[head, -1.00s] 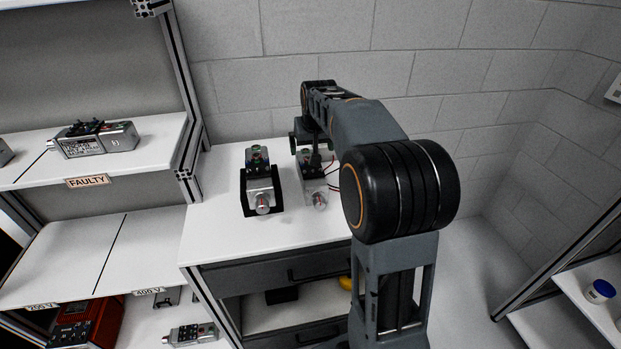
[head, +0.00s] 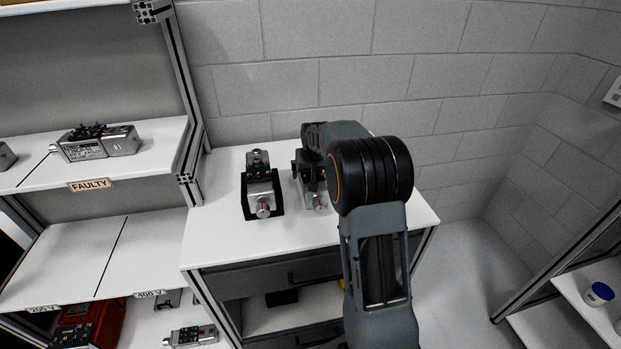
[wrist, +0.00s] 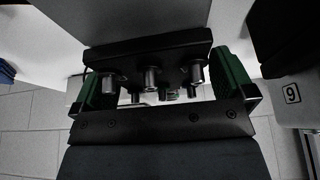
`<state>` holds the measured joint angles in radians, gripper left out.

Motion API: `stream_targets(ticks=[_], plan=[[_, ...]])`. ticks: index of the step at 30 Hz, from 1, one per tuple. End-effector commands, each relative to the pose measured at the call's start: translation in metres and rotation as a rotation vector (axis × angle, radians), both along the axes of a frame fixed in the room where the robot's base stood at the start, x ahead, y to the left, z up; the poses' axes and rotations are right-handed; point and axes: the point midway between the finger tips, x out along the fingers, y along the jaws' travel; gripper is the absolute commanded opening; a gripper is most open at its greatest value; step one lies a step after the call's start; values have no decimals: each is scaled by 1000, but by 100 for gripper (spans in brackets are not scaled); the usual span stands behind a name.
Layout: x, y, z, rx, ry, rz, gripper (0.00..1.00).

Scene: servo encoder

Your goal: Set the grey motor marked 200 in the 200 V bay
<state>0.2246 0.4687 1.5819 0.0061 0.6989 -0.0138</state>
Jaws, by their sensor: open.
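Two grey motors with silver shafts sit on the white bench top. The left motor (head: 262,194) lies in a black cradle; the right motor (head: 317,197) is partly hidden by my gripper (head: 309,176). No 200 marking is readable on either. In the wrist view my gripper (wrist: 165,85) is open, its green pads on either side of a dark block with several silver connectors (wrist: 151,77). I cannot tell whether the pads touch it. The 200 V bay (head: 50,262) is the left part of the middle shelf, bare where visible, above its label (head: 42,308).
The 400 V bay (head: 158,248) is right of the dividing line and looks empty. A motor (head: 110,143) lies on the FAULTY shelf above. A shelf post (head: 187,150) stands between shelves and bench (head: 225,235). A red unit (head: 85,325) and another motor (head: 192,336) are below.

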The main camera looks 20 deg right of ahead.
Motion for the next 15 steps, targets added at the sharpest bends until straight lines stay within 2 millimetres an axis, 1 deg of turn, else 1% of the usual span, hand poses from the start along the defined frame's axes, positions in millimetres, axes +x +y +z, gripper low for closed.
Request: stream_targets(ticks=[3,10,11,15], plan=[[2,0,-5,0,-1,0,100],[3,0,-6,-1,-2,1,100],[3,0,-6,-1,-1,1,98],[3,0,-6,-1,-1,1,85]])
